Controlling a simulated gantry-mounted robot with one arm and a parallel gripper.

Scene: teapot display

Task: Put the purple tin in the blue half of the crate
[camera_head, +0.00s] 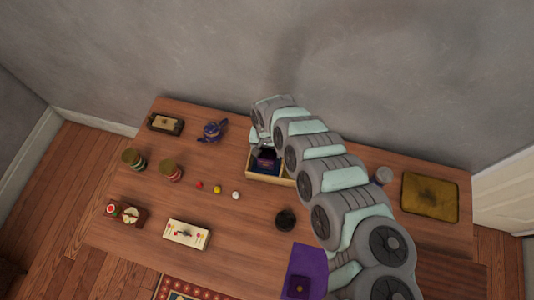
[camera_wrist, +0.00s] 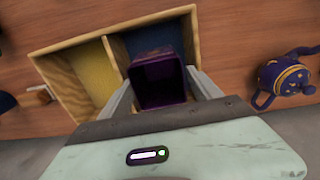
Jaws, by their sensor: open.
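The wooden crate (camera_head: 256,176) stands at the middle back of the table. In the wrist view the crate (camera_wrist: 50,83) has a yellow half (camera_wrist: 85,75) and a blue half (camera_wrist: 122,47). The purple tin (camera_wrist: 160,80), open-topped and dark inside, is in the blue half; it also shows in the head view (camera_head: 267,158). My gripper (camera_wrist: 160,85) is open, with one finger on each side of the tin. I cannot tell if a finger touches it. The tin's base is hidden.
A blue teapot (camera_head: 212,131) stands left of the crate. Small red, yellow and white balls (camera_head: 217,189) lie in front-left. A dark round pot (camera_head: 285,219) is in front. A purple mat (camera_head: 304,264) bears a purple square piece (camera_head: 298,287). A gold tray (camera_head: 430,197) lies right.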

